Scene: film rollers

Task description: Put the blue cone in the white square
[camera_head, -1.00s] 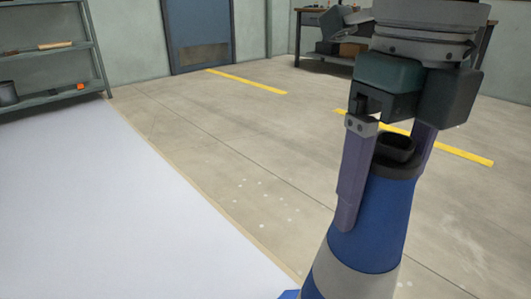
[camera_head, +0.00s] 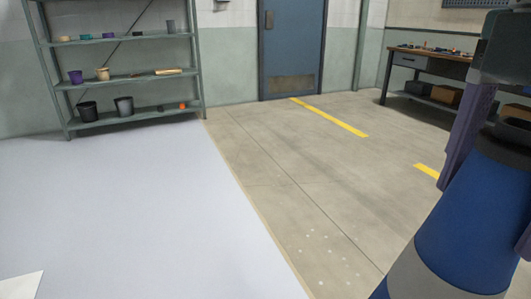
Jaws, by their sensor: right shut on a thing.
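The blue cone (camera_head: 468,225) has a grey-white band and a dark top, and stands at the right edge of the head view. Its base is cut off by the frame. My right gripper (camera_head: 487,208) is shut on the cone near its top, with purple fingers on either side. The gripper's upper part and right finger are partly out of frame. A white corner (camera_head: 20,287) of what may be the white square shows at the lower left, lying on a large pale floor area. The rest of it is outside the view. My left gripper is not in view.
The pale floor area (camera_head: 130,215) is clear up to its tan edge, with bare concrete beyond. A metal shelf (camera_head: 130,118) with pots stands at the back left. A workbench (camera_head: 432,70) stands at the back right. Yellow strips (camera_head: 330,117) mark the concrete.

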